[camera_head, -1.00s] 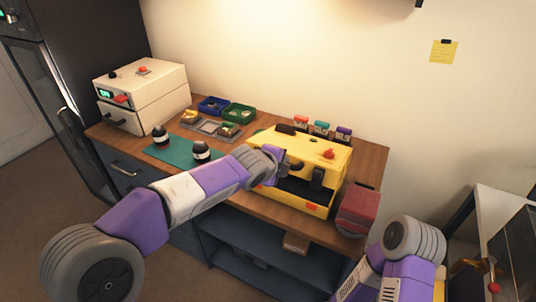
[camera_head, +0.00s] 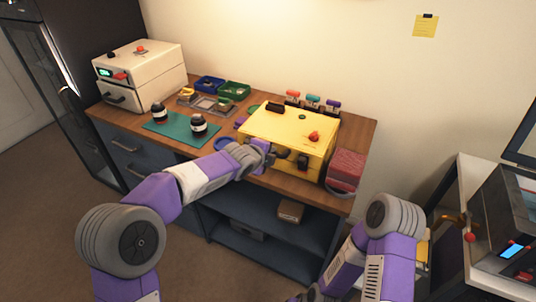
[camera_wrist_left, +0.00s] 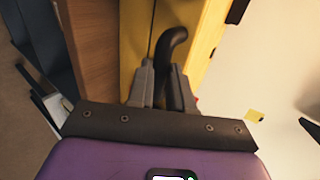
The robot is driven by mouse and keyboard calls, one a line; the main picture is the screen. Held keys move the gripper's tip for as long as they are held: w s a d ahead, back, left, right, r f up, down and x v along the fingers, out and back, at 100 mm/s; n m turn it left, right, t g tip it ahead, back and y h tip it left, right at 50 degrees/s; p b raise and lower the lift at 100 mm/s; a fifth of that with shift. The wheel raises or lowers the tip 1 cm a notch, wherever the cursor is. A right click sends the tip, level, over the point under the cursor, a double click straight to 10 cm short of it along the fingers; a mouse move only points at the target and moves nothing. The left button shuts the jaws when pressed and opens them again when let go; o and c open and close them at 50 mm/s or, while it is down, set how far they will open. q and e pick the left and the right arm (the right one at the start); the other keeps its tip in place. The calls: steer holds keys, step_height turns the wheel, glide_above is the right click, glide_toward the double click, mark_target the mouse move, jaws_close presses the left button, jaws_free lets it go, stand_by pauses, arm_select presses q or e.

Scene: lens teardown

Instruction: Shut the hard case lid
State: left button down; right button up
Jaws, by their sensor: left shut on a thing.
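The yellow hard case (camera_head: 262,124) stands on the wooden workbench, right of the middle in the head view. Its lid lies low over the body, and no wide gap shows at the front. My left gripper (camera_head: 279,156) is at the case's front face, shut on the dark curved handle, which shows between the fingers in the left wrist view (camera_wrist_left: 174,42). The gripper also shows there (camera_wrist_left: 161,72). The arm hides part of the case's front left. My right arm is at the lower right, and its gripper is not visible.
A red box (camera_head: 346,167) stands close to the case's right side. Blue (camera_head: 210,84) and green (camera_head: 234,90) trays are behind. A white machine (camera_head: 145,75) fills the left end.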

arm_select(q)
steer(key=f, duration=0.2)
steer(key=shift+s+a+f+g, duration=0.25)
steer(key=shift+a+f+g, duration=0.05)
steer(key=shift+a+f, duration=0.1)
steer(key=c, duration=1)
jaws_free()
steer(key=shift+w+d+f, duration=0.1)
steer(key=shift+c, duration=0.2)
steer(key=shift+s+r, duration=0.25)
steer(key=shift+r, duration=0.15)
steer(key=p+v, duration=0.1)
steer(key=v, duration=0.6)
steer(key=shift+r+p, duration=0.3)
